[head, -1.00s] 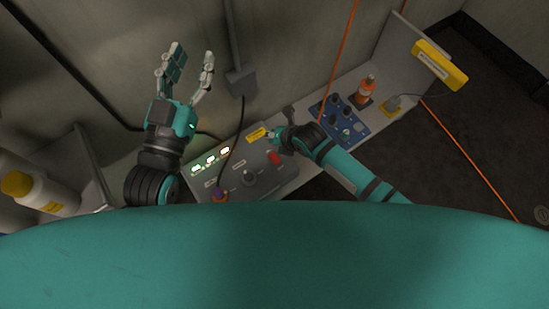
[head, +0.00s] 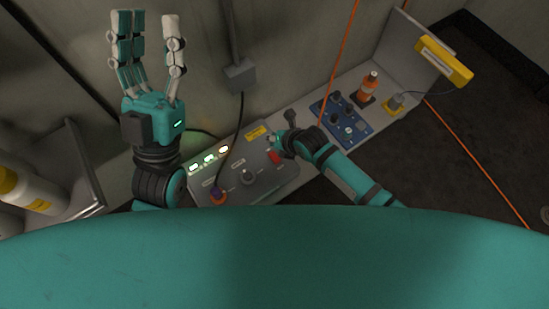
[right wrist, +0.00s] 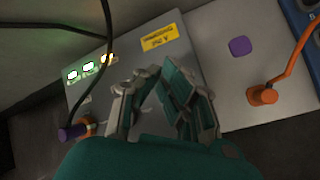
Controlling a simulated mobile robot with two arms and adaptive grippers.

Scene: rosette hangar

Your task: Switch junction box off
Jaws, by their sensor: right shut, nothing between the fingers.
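The junction box (head: 225,178) is a grey sloped panel against the wall, with three lit indicators (head: 209,158), a yellow label (head: 256,133), a round knob (head: 248,178) and a red switch (head: 274,157). In the right wrist view the box (right wrist: 125,60) shows its label and lights, two green and one orange-white; my fingers hide its middle. My right gripper (head: 277,141) is shut and empty over the box's right part, near the red switch; it also shows in the right wrist view (right wrist: 160,78). Contact is unclear. My left gripper (head: 150,35) is open and empty, raised left of the box.
A white bottle (head: 35,190) is at the left. Orange cables and a black cable (head: 240,125) cross the area.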

